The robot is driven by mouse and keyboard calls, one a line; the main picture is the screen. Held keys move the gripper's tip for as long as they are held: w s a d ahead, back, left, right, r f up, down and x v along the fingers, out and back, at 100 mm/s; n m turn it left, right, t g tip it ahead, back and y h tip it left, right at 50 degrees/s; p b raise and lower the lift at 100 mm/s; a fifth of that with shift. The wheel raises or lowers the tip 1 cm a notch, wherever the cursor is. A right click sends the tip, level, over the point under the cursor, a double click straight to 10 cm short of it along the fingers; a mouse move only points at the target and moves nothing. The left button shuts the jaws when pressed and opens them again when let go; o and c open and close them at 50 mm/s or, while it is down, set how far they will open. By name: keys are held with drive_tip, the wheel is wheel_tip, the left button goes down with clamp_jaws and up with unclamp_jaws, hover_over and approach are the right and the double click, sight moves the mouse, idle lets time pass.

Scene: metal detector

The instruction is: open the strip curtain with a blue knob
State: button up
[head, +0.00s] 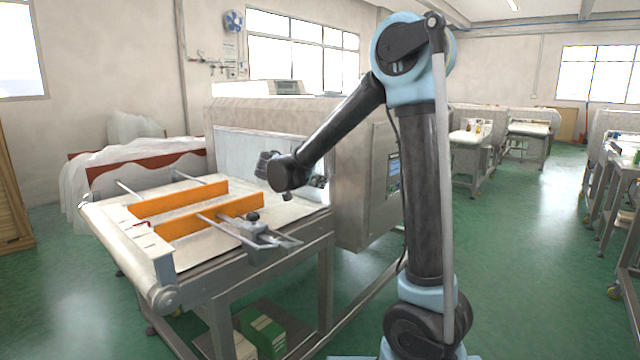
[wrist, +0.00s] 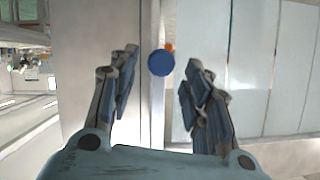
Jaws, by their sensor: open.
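The strip curtain (wrist: 250,60) shows in the wrist view as pale hanging strips on the right. A round blue knob (wrist: 160,63) sits at its left edge, with a small orange piece just behind it. My gripper (wrist: 160,88) is open, with one finger on each side below the knob and a gap between them. In the head view the strip curtain (head: 235,152) hangs in the mouth of the metal detector (head: 275,115). The knob is hidden there.
A conveyor (head: 190,250) with two orange guide rails (head: 205,215) and metal rods runs out in front of the detector. A control panel box (head: 375,190) stands to the right of the opening. Green floor is free on the right, with other machines farther back.

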drive_tip(key=shift+x, duration=1.75)
drive_tip(key=shift+c, duration=0.6)
clamp_jaws()
